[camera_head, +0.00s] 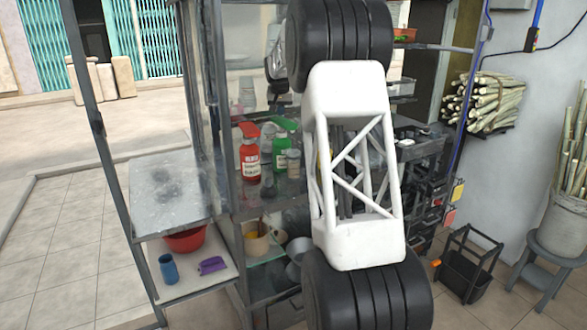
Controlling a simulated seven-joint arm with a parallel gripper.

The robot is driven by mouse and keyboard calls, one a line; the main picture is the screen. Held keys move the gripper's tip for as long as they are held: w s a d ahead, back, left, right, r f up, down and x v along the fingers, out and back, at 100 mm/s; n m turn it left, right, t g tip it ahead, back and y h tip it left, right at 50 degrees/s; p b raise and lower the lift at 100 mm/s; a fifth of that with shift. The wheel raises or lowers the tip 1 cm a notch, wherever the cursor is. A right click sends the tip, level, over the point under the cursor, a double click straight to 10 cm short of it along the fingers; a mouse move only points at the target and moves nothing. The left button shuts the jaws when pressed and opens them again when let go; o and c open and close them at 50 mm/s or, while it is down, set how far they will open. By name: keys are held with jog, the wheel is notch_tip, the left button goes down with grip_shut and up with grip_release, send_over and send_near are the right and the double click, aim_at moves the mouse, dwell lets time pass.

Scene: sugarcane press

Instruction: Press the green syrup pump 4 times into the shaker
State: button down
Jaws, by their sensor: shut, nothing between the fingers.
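The green syrup bottle (281,155) stands upright on the cart's middle shelf, just right of a red bottle (249,160). Its green pump head (286,124) is at the top, left of my white arm link. A greyish container (267,165) stands between the two bottles; I cannot tell whether it is the shaker. A blue cup (168,268) stands on the low left shelf. My arm's white link and black joints fill the middle of the view.
A small jar (293,164) stands close right of the green bottle. The cart's upright post (226,170) is left of the bottles. The grey side tray (168,190) is bare. A red bowl (185,240) and a purple item (212,265) are below.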

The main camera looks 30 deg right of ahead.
aim_at(281, 120)
jog(key=shift+f, duration=2.1)
jog(key=shift+r, duration=2.1)
jog(key=shift+f, duration=2.25)
jog(key=shift+r, duration=2.25)
